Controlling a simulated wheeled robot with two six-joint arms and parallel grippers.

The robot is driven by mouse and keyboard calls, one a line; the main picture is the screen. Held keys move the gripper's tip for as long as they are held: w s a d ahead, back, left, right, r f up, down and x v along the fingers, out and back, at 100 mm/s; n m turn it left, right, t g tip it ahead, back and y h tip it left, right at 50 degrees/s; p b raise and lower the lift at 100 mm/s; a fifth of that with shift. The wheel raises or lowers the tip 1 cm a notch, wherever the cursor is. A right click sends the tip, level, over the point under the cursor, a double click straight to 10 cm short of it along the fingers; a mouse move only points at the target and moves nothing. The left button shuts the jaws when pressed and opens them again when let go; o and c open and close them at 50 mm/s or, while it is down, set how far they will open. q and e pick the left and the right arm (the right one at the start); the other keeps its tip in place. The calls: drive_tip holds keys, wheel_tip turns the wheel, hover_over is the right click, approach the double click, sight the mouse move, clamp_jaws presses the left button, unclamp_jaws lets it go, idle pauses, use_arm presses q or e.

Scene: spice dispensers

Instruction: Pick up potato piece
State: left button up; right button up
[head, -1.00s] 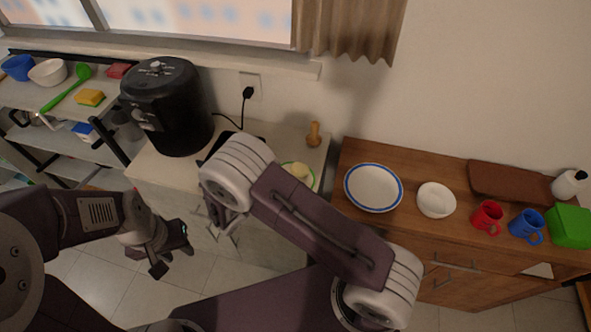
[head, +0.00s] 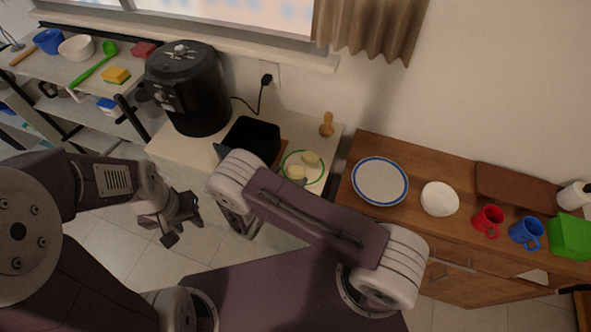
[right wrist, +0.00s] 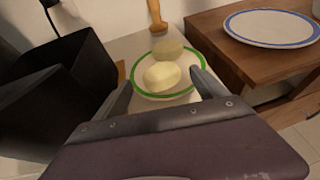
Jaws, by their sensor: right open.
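Two pale yellow potato pieces lie on a white plate with a green rim (head: 318,178) on the pale counter. In the head view the nearer piece (head: 296,172) is just left of the farther one (head: 312,158). The right wrist view shows the nearer piece (right wrist: 162,75) and the farther one (right wrist: 168,50) on the plate. My right gripper (right wrist: 163,90) is open and empty, its fingers on either side of the nearer piece in the picture, contact unclear. In the head view my arm hides it. My left gripper (head: 183,222) looks open and empty, away from the counter.
A black open basket (head: 252,138) stands left of the plate, with the black air fryer (head: 188,95) farther left. A wooden pestle-like item (head: 327,125) stands behind. The wooden cabinet at right holds a blue-rimmed plate (head: 380,181), white bowl (head: 439,199) and mugs.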

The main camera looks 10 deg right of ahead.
sight(295, 171)
drive_tip(key=x, duration=0.3)
drive_tip(key=shift+r, duration=0.15)
drive_tip(key=shift+w+d+f, duration=0.25)
drive_tip(key=shift+d, duration=0.05)
drive_tip(key=shift+s+a+r, duration=0.1)
drive_tip(key=shift+a, duration=0.1)
drive_tip(key=c, duration=1.4)
use_arm(q)
drive_tip(key=shift+d+r, duration=0.15)
drive_tip(key=shift+r, duration=0.45)
use_arm(e)
drive_tip(key=shift+d, duration=0.1)
drive_tip(key=shift+c, duration=0.2)
